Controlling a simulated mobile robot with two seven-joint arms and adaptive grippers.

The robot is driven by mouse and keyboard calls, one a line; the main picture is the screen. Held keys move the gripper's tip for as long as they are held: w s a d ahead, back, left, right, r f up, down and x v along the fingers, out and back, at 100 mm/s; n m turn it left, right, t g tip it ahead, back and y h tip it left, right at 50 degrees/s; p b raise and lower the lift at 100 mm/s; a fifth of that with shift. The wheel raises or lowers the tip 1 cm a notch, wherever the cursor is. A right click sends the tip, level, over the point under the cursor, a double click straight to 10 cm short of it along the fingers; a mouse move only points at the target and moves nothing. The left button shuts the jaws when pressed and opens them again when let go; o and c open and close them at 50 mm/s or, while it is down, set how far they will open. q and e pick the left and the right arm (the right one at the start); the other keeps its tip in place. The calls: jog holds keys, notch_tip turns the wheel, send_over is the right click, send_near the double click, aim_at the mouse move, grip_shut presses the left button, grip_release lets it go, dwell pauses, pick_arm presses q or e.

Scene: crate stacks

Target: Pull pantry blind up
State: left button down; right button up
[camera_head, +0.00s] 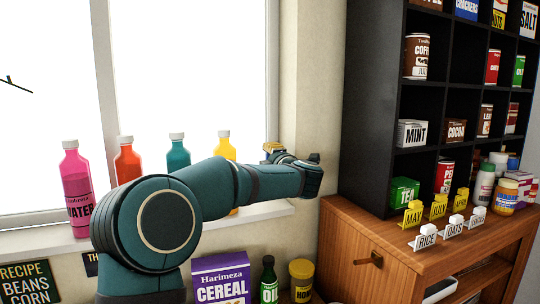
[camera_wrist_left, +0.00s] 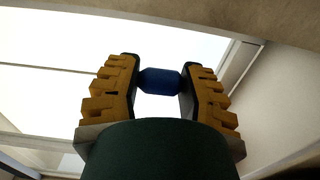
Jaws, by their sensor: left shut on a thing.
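My left gripper (camera_head: 273,148) reaches in front of the right side of the window (camera_head: 190,70), near its frame. In the left wrist view its yellow fingers are shut on a small blue knob (camera_wrist_left: 161,81), with one finger on each side. The knob is hidden in the head view. No blind cloth can be made out over the bright window panes, and no cord can be made out at the knob. My right gripper is not in view.
Pink (camera_head: 76,190), orange (camera_head: 127,160), teal (camera_head: 177,151) and yellow (camera_head: 225,148) bottles stand along the windowsill (camera_head: 30,238). A dark shelf (camera_head: 370,110) of goods stands right, on a wooden cabinet (camera_head: 350,240). A cereal box (camera_head: 221,280) stands below the sill.

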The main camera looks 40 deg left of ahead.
pick_arm(q)
jog(key=shift+f, duration=0.3)
jog(key=shift+c, duration=2.3)
grip_release()
jog(key=v, duration=1.2)
